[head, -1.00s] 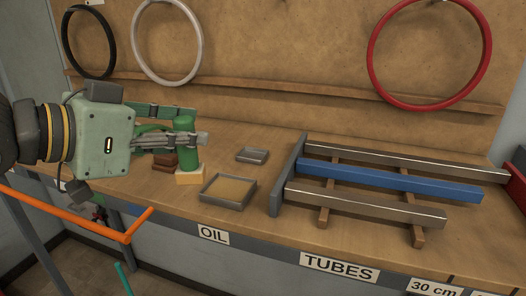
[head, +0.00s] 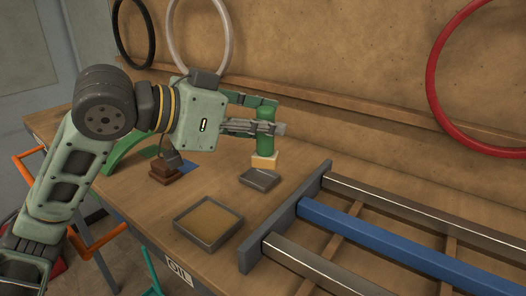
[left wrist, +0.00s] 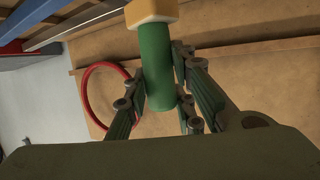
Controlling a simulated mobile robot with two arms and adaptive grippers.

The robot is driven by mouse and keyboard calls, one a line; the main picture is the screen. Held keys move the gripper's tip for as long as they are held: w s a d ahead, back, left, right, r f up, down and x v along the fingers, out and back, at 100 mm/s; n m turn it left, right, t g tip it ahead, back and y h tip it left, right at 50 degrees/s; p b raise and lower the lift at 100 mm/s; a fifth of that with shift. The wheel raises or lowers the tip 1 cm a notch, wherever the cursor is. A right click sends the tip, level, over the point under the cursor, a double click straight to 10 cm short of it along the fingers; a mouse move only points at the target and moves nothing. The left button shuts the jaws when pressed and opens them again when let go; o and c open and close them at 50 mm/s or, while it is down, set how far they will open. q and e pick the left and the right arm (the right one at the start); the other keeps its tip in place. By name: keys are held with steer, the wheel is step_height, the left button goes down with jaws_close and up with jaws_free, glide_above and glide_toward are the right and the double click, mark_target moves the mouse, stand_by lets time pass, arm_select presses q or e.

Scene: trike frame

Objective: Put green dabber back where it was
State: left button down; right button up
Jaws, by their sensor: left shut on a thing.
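The green dabber (head: 265,137) is a green cylinder with a pale yellow pad at its lower end. My left gripper (head: 262,128) is shut on its green handle and holds it upright above the back of the bench, near a small grey tray (head: 260,179). In the head view the pad overlaps the area just behind that tray; whether it touches anything I cannot tell. In the left wrist view the dabber (left wrist: 155,65) sits between the fingers (left wrist: 160,95) with its pad at the top of the picture. My right gripper is not in view.
A larger grey tray with a tan surface (head: 209,222) lies in front, by the OIL label (head: 178,273). A brown block (head: 164,171) and a green arc-shaped piece (head: 126,152) are at left. The tube rack (head: 285,222) fills the right. Rings hang on the back board.

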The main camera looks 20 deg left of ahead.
arm_select(q)
steer(key=shift+w+a+f, duration=0.35)
steer(key=shift+w, duration=0.15)
steer(key=shift+w+a+f, duration=0.3)
steer(key=shift+w+a, duration=0.05)
steer(key=shift+w, duration=0.15)
steer(key=w+f+p, duration=0.1)
steer(key=w+f, duration=0.1)
steer(key=w+a+f+p, duration=0.1)
steer(key=f, duration=0.1)
steer(key=w+f+p, duration=0.1)
steer(key=w+f, duration=0.1)
steer(key=shift+w+a+f, duration=0.25)
steer(key=shift+w+a, duration=0.1)
steer(key=shift+f, duration=0.7)
steer(key=c, duration=1.9)
jaws_free()
steer(key=o, duration=0.4)
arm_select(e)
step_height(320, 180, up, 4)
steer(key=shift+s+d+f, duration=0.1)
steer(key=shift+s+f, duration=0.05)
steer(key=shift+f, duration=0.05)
